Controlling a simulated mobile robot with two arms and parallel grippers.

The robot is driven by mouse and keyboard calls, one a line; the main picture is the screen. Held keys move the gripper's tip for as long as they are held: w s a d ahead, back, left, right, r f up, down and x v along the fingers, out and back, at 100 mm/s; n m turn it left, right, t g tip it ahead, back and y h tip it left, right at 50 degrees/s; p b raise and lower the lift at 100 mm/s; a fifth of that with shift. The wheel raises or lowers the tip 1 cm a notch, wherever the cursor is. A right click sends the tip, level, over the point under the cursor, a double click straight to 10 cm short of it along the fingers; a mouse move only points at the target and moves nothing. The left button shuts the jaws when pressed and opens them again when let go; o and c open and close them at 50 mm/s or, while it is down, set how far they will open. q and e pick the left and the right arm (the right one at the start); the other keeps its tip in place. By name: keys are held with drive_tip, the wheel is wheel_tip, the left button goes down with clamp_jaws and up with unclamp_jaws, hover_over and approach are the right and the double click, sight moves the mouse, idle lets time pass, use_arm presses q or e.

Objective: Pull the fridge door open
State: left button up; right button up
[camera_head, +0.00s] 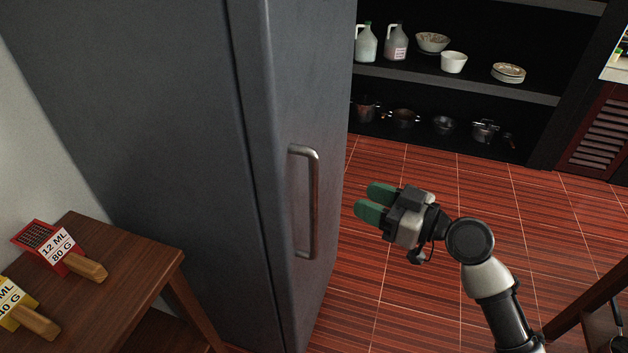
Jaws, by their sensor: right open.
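The grey fridge (170,110) fills the left and middle of the view. Its door (291,90) faces right and looks shut. A silver vertical bar handle (315,205) is fixed to the door. My right gripper (368,202) comes in from the lower right with green fingertips. It is open and empty, pointing left toward the handle, to the right of it and apart from it. My left gripper is out of view.
A wooden table (130,290) with red and yellow labelled items stands at the lower left, beside the fridge. Black shelves (460,85) with jugs, bowls and pots stand at the back. Red tiled floor (420,310) is open right of the fridge. Wooden furniture (590,305) edges the lower right.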

sight(314, 177)
drive_tip(key=shift+n+g+y, duration=0.4)
drive_tip(key=shift+n+y, duration=0.1)
drive_tip(key=shift+n, duration=0.1)
drive_tip(key=w+a+p, duration=0.1)
drive_tip(key=a, duration=0.2)
drive_tip(key=w+a+r+p, duration=0.1)
drive_tip(key=a, duration=0.2)
drive_tip(key=w+a+r+p, duration=0.1)
drive_tip(key=a+p, duration=0.1)
drive_tip(key=a, duration=0.2)
drive_tip(key=shift+w+a+r, duration=0.1)
drive_tip(key=shift+w+r, duration=0.15)
drive_tip(key=shift+w, duration=0.05)
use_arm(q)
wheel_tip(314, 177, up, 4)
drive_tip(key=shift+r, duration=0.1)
use_arm(e)
clamp_jaws()
